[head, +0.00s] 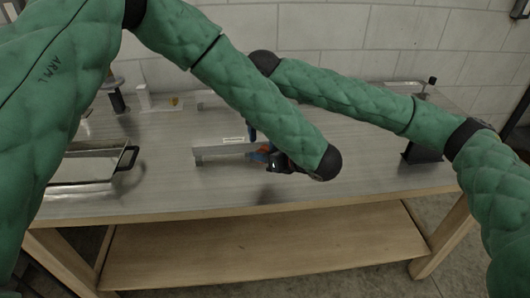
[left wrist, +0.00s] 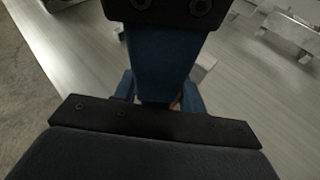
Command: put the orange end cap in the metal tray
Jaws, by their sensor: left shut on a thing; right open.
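My left gripper (head: 266,157) is low over the workbench and shut on the orange end cap (head: 263,150), of which only a small patch shows between the blue fingers. It is at the right end of a grey metal profile (head: 222,153); whether the cap touches the profile I cannot tell. In the left wrist view the left gripper (left wrist: 160,95) hides nearly all of the cap. The metal tray (head: 82,186), with a black handle, is at the left of the bench, partly behind my left arm. My right gripper (head: 250,133) is mostly hidden behind my left arm; only a blue tip shows.
The wooden workbench (head: 180,190) has bare room between the tray and the profile. A white bracket (head: 155,102) and a dark post stand at the back left. A black stand (head: 422,152) is at the right. My two arms cross above the middle.

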